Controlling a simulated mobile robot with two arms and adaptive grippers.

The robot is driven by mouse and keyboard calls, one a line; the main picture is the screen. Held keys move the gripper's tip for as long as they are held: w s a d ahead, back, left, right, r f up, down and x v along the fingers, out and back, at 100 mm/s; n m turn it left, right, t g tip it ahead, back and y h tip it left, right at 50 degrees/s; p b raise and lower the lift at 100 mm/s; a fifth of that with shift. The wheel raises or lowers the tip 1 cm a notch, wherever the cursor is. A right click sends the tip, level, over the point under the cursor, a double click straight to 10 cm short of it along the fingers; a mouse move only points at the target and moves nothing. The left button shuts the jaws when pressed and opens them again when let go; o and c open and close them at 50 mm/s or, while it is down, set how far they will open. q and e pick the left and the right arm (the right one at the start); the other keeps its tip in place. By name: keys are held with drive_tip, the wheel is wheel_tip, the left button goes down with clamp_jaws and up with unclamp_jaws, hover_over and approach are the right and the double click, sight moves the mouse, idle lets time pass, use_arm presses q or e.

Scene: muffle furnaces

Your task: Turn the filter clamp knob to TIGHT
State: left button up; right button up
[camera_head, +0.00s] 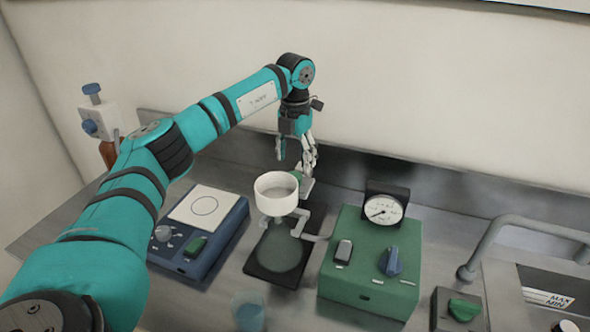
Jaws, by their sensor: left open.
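My left gripper (296,162) points down with its fingers apart, just behind the white filter funnel (277,199). A small green part (297,177) on a grey mount shows below the fingers, partly hidden by the funnel. It may be the filter clamp knob, but no TIGHT mark is readable. I cannot tell whether the fingers touch it. The funnel stands on a grey holder above a dark base plate (262,284). Another green knob (464,309) sits on a dark box at the lower right. My right gripper is not in view.
A green box (343,298) with a gauge (383,209), a grey switch and a blue knob (393,262) stands right of the funnel. A blue stirrer (237,232) stands left. A beaker (249,313) is in front. A tap (520,226) and sink are at right.

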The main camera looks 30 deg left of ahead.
sight(295, 175)
use_arm(q)
wheel_tip(295, 175, down, 4)
drive_tip(key=shift+s+r+p, duration=0.1)
drive_tip(key=shift+s+p, duration=0.05)
drive_tip(key=shift+p, duration=0.25)
drive_tip(key=shift+f, duration=0.65)
drive_tip(key=c, duration=1.2)
